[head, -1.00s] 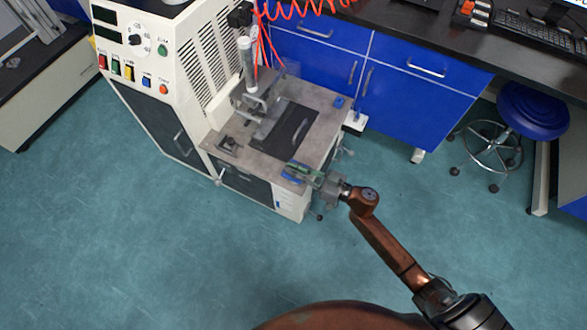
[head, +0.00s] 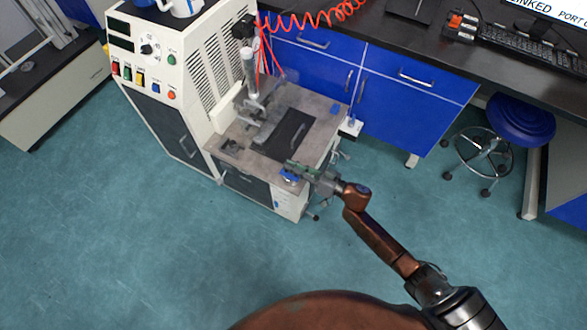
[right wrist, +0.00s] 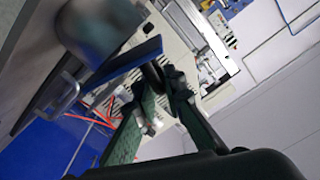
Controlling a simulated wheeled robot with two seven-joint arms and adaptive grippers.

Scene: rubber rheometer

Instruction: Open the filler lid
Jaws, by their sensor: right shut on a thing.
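A small blue lid (head: 288,178), which I take to be the filler lid, is at the near right corner of the machine's grey top (head: 232,158). My right gripper (head: 301,169) is over this corner, partly covering the lid. In the right wrist view its green fingers (right wrist: 163,78) come together at a dark part beside a flat blue plate (right wrist: 128,62), which looks like the lid. The fingers are shut on it, though the exact contact is hard to see. The plate stands tilted in that view. My left gripper is not in view.
A black panel with a handle (head: 283,134) and a metal clamp with a vertical cylinder (head: 250,73) are on the machine's top. The white control cabinet (head: 160,68) rises at left. Red coiled hoses (head: 310,18) hang behind. Floor on the near side is free.

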